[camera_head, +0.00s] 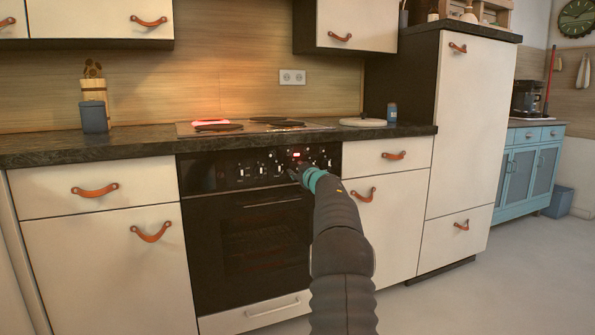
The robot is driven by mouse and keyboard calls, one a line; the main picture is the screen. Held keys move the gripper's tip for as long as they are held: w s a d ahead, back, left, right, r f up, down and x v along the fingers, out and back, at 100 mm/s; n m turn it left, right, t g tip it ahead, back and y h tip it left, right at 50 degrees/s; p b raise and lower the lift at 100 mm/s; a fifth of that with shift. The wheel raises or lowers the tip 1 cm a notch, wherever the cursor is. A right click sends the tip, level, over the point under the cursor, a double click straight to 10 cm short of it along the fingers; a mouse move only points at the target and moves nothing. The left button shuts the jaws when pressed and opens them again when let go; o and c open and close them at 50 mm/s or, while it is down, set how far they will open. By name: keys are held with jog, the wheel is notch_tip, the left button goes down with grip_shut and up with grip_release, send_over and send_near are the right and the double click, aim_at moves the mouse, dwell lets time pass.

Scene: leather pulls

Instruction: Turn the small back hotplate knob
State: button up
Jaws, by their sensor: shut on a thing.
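The oven's black control panel (222,172) runs below the counter, with a row of small knobs and a red lit display (297,154). Knobs show left (240,171) and right (327,162) of my gripper. My gripper (294,174) is at the panel, below the display, shut on a knob there. The held knob is mostly hidden by the fingers and is too small to tell which hotplate it belongs to. The hob (245,129) above has several dark hotplates. A plate at its back left (210,122) looks pinkish red.
The oven door handle (272,203) is below the panel. Cream drawers with leather pulls (394,155) flank the oven. A white round lid or board (362,122) and a small jar (392,112) stand on the counter. The floor at right is clear.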

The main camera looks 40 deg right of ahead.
jog(key=shift+r, duration=0.1)
jog(key=n+p, duration=0.1)
jog(key=n, duration=0.4)
jog(key=shift+n, duration=0.4)
jog(key=n, duration=0.5)
jog(key=shift+r+n, duration=0.1)
jog(key=shift+n, duration=0.2)
jog(key=o, duration=1.1)
jog(key=shift+w, duration=0.1)
jog(key=shift+o, duration=0.2)
jog(key=v, duration=1.2)
